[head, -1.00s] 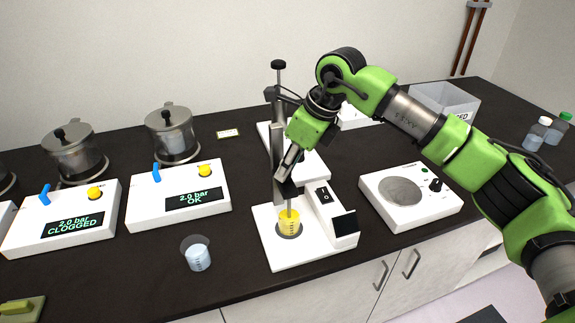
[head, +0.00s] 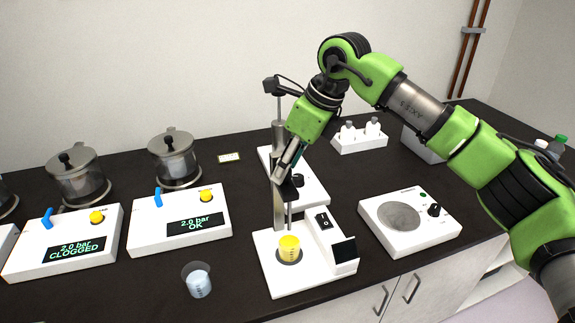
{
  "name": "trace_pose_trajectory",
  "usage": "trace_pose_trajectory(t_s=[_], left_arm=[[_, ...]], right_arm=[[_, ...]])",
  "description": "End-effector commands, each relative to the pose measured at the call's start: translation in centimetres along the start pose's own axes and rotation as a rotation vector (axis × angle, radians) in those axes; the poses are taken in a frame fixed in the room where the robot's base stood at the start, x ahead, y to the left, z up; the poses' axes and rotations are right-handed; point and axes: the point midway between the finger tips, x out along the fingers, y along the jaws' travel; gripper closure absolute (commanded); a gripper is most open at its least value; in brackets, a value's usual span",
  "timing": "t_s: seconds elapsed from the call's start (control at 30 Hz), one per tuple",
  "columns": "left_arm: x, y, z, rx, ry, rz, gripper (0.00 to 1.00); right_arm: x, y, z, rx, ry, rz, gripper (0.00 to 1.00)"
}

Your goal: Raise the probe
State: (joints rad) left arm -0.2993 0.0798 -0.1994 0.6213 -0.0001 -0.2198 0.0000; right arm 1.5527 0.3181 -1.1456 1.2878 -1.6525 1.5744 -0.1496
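The probe (head: 290,213) is a thin grey rod hanging upright from a dark holder on the stand's metal column (head: 280,206). Its lower end is above the small beaker of yellow liquid (head: 289,250) on the white base (head: 285,284). My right gripper (head: 284,183) reaches down from the upper right and appears shut on the dark holder part of the probe. The fingers hide part of the holder and column. A dark head with a cable (head: 271,86) is at the top of the stand. My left gripper is not in view.
Left stand two white controllers, one showing CLOGGED (head: 62,244), one OK (head: 180,222), with metal pots behind. A beaker of clear liquid (head: 199,284) stands front left. A white stirrer-like device (head: 409,222) is to the right. A white bottle rack (head: 360,143) is behind.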

Motion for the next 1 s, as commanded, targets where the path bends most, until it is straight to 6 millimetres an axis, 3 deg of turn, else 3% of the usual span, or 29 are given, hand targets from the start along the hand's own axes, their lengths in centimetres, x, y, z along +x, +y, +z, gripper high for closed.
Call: trace_pose_trajectory(t_s=[0.27,0.7,1.0], left_arm=[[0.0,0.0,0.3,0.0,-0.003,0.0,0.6],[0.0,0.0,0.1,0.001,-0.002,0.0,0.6],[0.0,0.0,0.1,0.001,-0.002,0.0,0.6]], right_arm=[[-0.5,0.0,-0.1,0.0,0.003,0.001,0.63],[-9.0,0.0,0.0,0.0,-0.001,-0.001,0.63],[-11.9,0.0,-0.1,0.0,0.0,0.0,0.63]])
